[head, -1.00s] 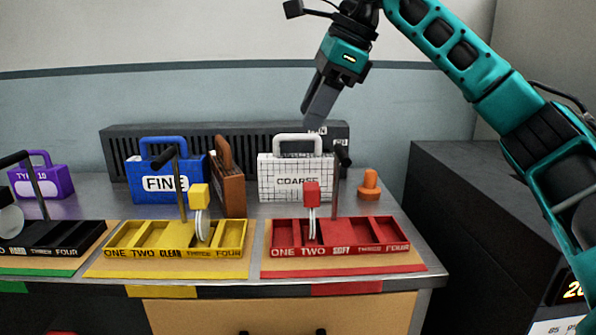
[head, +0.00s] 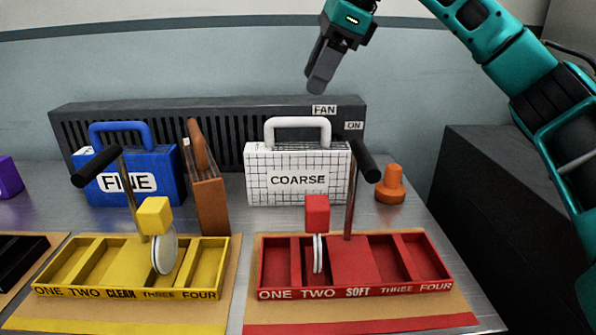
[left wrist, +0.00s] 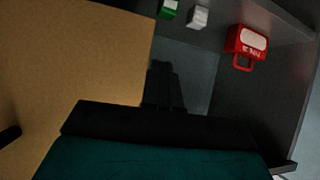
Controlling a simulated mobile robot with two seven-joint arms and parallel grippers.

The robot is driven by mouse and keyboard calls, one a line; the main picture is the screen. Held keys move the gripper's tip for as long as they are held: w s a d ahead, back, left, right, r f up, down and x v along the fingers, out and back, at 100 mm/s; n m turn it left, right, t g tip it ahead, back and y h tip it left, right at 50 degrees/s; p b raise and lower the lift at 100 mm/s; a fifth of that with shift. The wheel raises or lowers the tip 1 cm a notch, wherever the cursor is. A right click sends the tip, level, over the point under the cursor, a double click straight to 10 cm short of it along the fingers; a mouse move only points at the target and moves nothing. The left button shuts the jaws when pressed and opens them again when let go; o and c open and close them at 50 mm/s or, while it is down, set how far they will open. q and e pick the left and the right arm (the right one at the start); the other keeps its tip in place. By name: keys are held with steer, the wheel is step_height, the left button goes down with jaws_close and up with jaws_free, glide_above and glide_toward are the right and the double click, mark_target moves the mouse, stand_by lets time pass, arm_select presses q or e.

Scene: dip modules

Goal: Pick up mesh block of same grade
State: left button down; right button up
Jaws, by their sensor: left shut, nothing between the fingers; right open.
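A white gridded block labelled COARSE (head: 297,179) stands upright with its white handle on top, behind the red tray. A blue block labelled FINE (head: 130,183) with a blue handle stands to its left. A brown block (head: 209,200), seen nearly edge-on, stands between them. My right gripper (head: 319,78) is empty in the air above the COARSE block, its fingers pointing down, clear of the handle. It is open, though its fingers overlap in this view. My left gripper (left wrist: 165,88) shows dark in the left wrist view, shut with nothing in it.
A yellow CLEAR tray (head: 128,291) and a red SOFT tray (head: 350,290) stand in front, with black-handled posts. A grey FAN unit (head: 228,111) runs behind the blocks. An orange knob (head: 390,185) stands right. A red handled object (left wrist: 246,42) is in the left wrist view.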

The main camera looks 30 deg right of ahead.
mark_target(291, 122)
steer(key=b+x, duration=0.1)
steer(key=x, duration=0.3)
steer(key=shift+a+f, duration=0.1)
steer(key=shift+f, duration=0.25)
steer(key=x, duration=0.1)
steer(key=b+x, duration=0.1)
steer(key=x, duration=0.3)
steer(key=shift+w+a+b, duration=0.1)
steer(key=shift+w+b, duration=0.2)
steer(key=shift+w+a+f, duration=0.1)
steer(key=shift+f, duration=0.15)
steer(key=shift+c, duration=1.1)
steer(key=c, duration=0.6)
jaws_close()
